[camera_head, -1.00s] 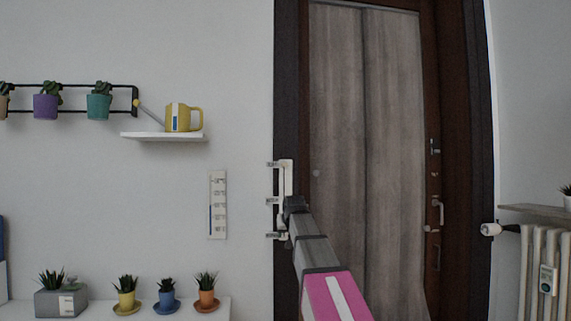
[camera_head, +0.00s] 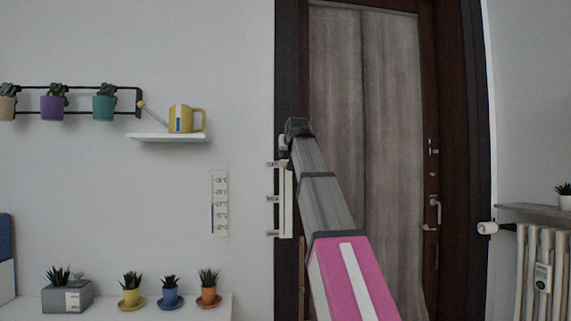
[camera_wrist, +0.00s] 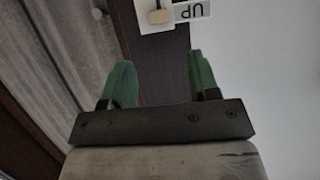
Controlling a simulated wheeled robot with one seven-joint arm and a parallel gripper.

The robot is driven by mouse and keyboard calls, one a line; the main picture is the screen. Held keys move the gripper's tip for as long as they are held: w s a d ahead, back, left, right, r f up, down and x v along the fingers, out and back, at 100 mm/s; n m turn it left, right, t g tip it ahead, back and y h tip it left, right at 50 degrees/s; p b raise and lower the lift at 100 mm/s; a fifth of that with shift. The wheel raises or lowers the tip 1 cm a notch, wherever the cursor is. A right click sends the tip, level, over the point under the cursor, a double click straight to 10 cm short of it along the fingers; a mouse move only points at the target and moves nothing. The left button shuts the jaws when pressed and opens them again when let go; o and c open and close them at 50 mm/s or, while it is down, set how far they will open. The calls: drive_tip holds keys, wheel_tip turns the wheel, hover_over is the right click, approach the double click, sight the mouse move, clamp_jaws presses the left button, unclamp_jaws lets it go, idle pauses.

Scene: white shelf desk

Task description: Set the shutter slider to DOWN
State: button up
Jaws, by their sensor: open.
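The shutter slider (camera_head: 288,215) is a tall white panel on the dark door frame, with three small labels on its left side, too small to read in the head view. In the wrist view its end shows at the top edge (camera_wrist: 155,26), with a beige knob (camera_wrist: 159,16) beside an upside-down UP label (camera_wrist: 191,10). My gripper (camera_wrist: 162,84) has two green fingers spread wide with nothing between them. The knob lies beyond the fingertips, apart from them. In the head view my arm's end is at the panel's top and hides the fingers.
A dark door with grey wood panels (camera_head: 390,150) stands right of the slider. On the wall to the left are a thermometer (camera_head: 220,204) and a shelf (camera_head: 167,137) with a yellow watering can (camera_head: 187,119). Potted plants stand on a white surface (camera_head: 215,308) below.

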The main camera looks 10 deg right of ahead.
sight(285, 163)
drive_tip(key=x, duration=0.9)
drive_tip(key=shift+w+f, duration=0.2)
drive_tip(key=shift+w, duration=0.15)
clamp_jaws()
wheel_tip(285, 163, down, 31)
drive_tip(key=shift+s+r, duration=0.1)
drive_tip(key=shift+r, duration=0.15)
drive_tip(key=shift+f, duration=0.1)
unclamp_jaws()
